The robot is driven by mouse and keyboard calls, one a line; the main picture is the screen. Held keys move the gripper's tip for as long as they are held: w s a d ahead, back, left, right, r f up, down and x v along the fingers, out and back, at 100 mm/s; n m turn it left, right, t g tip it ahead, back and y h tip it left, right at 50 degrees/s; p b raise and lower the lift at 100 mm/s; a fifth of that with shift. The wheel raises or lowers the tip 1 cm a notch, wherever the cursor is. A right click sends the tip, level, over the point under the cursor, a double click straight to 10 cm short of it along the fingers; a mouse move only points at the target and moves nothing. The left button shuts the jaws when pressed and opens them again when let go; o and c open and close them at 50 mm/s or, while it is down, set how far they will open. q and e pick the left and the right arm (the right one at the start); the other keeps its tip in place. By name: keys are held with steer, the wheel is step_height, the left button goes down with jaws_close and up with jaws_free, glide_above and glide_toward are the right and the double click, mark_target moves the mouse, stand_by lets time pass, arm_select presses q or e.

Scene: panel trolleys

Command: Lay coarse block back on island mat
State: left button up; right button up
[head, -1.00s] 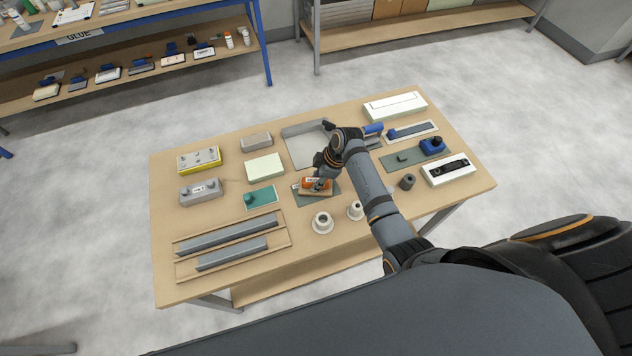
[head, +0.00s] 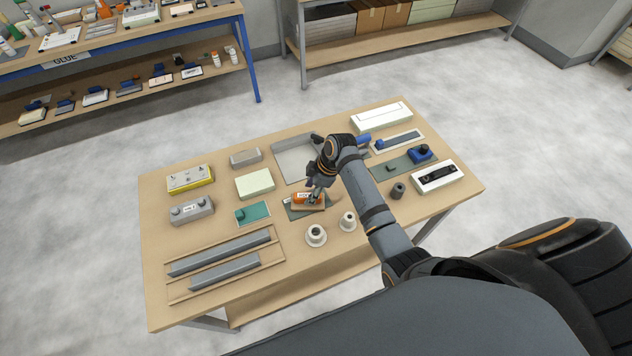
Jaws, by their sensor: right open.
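The coarse block (head: 301,198), orange with a pale label and a tan lower part, lies on the dark grey-green island mat (head: 293,214) near the middle of the table. The mat's edges show around it. My right gripper (head: 314,192) is open, with its fingers pointing down at the right part of the block. The fingers hide some of the block; I cannot tell whether they still touch it. My left gripper is not in view.
Two pale flanged rings (head: 316,235) stand just in front of the mat. A grey tray (head: 292,162) lies behind it, and a teal pad (head: 253,213) to its left. My right forearm crosses the table's right part, near a dark cylinder (head: 397,190).

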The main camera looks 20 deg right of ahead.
steer(key=b+v, duration=0.1)
steer(key=v, duration=0.8)
steer(key=shift+r, duration=0.25)
steer(key=shift+s, duration=0.1)
